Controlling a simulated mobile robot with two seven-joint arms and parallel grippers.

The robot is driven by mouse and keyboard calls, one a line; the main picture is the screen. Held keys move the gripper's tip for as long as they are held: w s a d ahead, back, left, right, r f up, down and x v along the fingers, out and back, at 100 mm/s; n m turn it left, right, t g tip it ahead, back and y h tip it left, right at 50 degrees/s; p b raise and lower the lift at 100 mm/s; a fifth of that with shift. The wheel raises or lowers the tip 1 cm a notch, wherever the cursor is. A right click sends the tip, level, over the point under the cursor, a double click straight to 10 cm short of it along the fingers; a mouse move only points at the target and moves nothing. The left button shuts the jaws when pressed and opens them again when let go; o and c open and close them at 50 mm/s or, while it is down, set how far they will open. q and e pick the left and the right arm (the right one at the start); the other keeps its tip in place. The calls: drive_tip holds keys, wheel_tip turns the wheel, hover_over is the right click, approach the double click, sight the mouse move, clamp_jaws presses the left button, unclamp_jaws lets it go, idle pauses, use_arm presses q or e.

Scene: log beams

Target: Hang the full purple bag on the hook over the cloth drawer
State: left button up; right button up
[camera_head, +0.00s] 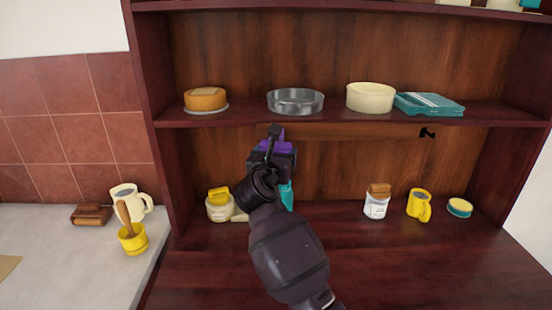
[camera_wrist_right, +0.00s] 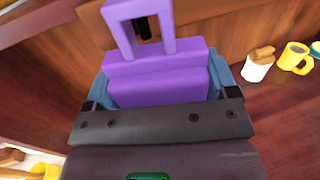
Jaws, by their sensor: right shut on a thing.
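The purple bag (camera_wrist_right: 155,75) fills the middle of the right wrist view, with its square handle loop standing up from its top. In the head view only a small part of the purple bag (camera_head: 277,147) shows past my right gripper (camera_head: 270,150). My right gripper is shut on the bag and holds it in front of the cabinet's back wall, below the shelf. A small black hook (camera_head: 427,133) is under the shelf at the right. The bag is well to the left of this hook and apart from it. My left gripper is not in view. No drawer can be made out.
The shelf (camera_head: 340,115) above holds a cake, a glass dish, a cream bowl and teal cloths (camera_head: 429,104). On the cabinet surface stand a jar (camera_head: 220,206), a white jar (camera_head: 375,205), a yellow mug (camera_head: 418,205) and a sponge (camera_head: 459,207). The front surface is clear.

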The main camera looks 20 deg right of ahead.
drive_tip(key=shift+w+d+f+b, duration=0.1)
drive_tip(key=shift+w+d+b, duration=0.05)
drive_tip(key=shift+w+b, duration=0.35)
drive_tip(key=shift+w+d+f+b, duration=0.1)
drive_tip(key=shift+w+b, duration=0.35)
drive_tip(key=shift+w, duration=0.05)
drive_tip(key=shift+r+p, duration=0.15)
drive_tip(key=shift+p, duration=0.15)
drive_tip(key=shift+d+p, duration=0.15)
drive_tip(key=shift+p, duration=0.25)
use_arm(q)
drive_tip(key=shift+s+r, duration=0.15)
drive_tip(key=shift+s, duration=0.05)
use_arm(e)
drive_tip(key=shift+w, duration=0.1)
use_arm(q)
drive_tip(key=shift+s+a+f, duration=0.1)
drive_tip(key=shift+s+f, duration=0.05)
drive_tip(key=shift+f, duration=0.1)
use_arm(e)
drive_tip(key=shift+d, duration=0.1)
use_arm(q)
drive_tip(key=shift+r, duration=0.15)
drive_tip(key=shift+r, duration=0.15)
use_arm(e)
drive_tip(key=o, duration=1)
use_arm(q)
drive_tip(key=shift+p, duration=0.3)
